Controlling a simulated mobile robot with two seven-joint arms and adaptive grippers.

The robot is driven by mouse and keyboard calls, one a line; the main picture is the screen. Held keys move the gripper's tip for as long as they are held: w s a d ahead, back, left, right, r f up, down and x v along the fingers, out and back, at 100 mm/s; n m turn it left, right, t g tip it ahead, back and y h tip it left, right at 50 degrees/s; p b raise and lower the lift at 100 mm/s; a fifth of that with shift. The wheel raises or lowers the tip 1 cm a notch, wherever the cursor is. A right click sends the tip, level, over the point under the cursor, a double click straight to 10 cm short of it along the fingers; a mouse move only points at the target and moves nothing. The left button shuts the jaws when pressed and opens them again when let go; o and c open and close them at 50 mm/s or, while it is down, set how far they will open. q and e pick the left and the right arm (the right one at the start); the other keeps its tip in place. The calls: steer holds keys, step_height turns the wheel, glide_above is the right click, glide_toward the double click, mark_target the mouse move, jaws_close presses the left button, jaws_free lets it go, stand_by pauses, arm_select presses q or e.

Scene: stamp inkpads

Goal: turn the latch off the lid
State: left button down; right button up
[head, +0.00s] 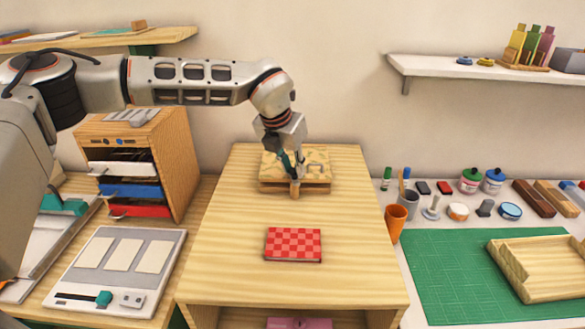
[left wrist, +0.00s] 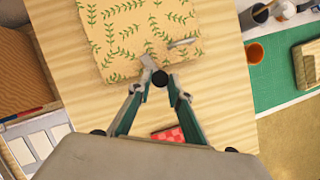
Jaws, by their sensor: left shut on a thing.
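A low wooden box with a leaf-patterned lid (head: 283,163) stands at the back of the wooden table; the lid also shows in the left wrist view (left wrist: 130,35). My left gripper (head: 297,178) is at the box's front edge, pointing down. In the left wrist view its fingers (left wrist: 159,80) come together on the latch, whose small grey metal part (left wrist: 147,62) reaches over the lid's front edge. A dark round end shows between the fingertips. The gripper hides part of the latch in the head view. A metal handle (left wrist: 182,43) is on the lid.
A red checkered pad (head: 293,244) lies in front of the box. Left is a drawer cabinet (head: 172,150); right are an orange cup (head: 395,222), a green cutting mat (head: 450,285) and a wooden tray (head: 535,268). The tabletop around the pad is clear.

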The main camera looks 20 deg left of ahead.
arm_select(q)
steer(key=n+y, duration=0.1)
steer(key=n, duration=0.1)
steer(key=shift+d+n+b, duration=0.2)
steer(key=shift+n+b, duration=0.1)
steer(key=shift+n, duration=0.1)
steer(key=n+y, duration=0.1)
steer(key=n, duration=0.2)
steer(key=shift+d+n+y, duration=0.1)
steer(key=shift+n+y, duration=0.2)
steer(key=n+y, duration=0.1)
steer(key=n, duration=0.2)
steer(key=shift+w+d+r+n+g, duration=0.1)
steer(key=shift+n+g, duration=0.2)
steer(key=shift+g, duration=0.1)
steer(key=n+g+y, duration=0.1)
steer(key=n, duration=0.3)
steer(key=shift+w+d, duration=0.1)
steer(key=shift+n, duration=0.4)
steer(key=c, duration=1.8)
jaws_free()
steer(key=shift+g, duration=0.3)
steer(key=shift+c, duration=0.2)
